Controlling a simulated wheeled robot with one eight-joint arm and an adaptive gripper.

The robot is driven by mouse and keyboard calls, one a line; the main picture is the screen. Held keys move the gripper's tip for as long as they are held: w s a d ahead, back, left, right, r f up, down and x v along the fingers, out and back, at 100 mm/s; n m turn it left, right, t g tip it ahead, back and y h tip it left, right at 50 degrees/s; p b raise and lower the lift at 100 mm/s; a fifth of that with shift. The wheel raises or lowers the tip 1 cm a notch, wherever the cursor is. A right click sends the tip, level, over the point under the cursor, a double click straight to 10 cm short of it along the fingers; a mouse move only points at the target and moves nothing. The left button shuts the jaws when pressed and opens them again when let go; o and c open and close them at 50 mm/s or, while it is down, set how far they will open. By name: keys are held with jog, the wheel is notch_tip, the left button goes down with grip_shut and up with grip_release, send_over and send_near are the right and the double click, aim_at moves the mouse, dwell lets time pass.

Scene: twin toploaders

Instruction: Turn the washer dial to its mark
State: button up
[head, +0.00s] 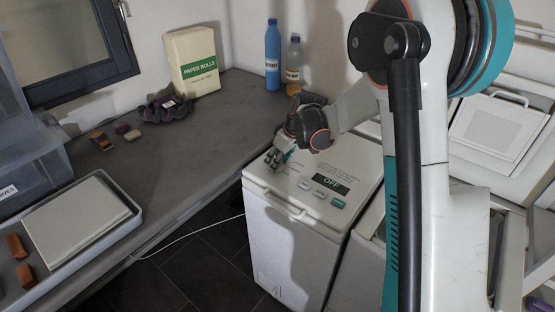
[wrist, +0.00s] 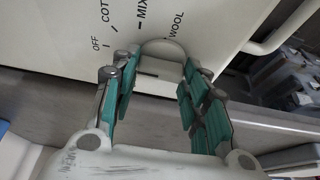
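The washer (head: 295,249) is a white toploader with a panel on top whose display (head: 331,183) reads OFF. In the wrist view, its pale, rounded dial (wrist: 160,50) lies between my fingertips. Printed labels OFF, COT, MIX and WOOL fan around the dial, with short tick marks. My gripper (head: 277,157) reaches down at the back left of the panel. In the wrist view, my gripper (wrist: 160,62) has one teal-padded finger on each side of the dial. Whether the pads touch the dial is unclear. The dial's pointer is not clearly readable.
A dark counter (head: 200,140) runs left of the washer, holding a paper rolls pack (head: 193,62), a blue bottle (head: 272,55), a clear bottle (head: 293,62) and a tray (head: 120,236). A second white toploader (head: 497,130) stands at the right, partly behind my arm.

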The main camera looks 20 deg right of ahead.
jog(key=o, duration=0.4)
jog(key=v, duration=1.2)
jog(key=shift+w, duration=0.1)
jog(key=s+a+r+m+t+h, duration=0.15)
jog(key=s+r, duration=0.25)
jog(key=s, duration=0.4)
jog(key=s+a+r+m, duration=0.15)
jog(key=s+r, duration=0.25)
jog(key=s, duration=0.4)
jog(key=s+f+m, duration=0.1)
jog(key=s, duration=0.3)
jog(key=s+m+t+h, duration=0.1)
jog(key=s, duration=0.4)
jog(key=s+f+m+t, duration=0.1)
jog(key=s+m, duration=0.1)
jog(key=s, duration=0.3)
jog(key=shift+f, duration=0.35)
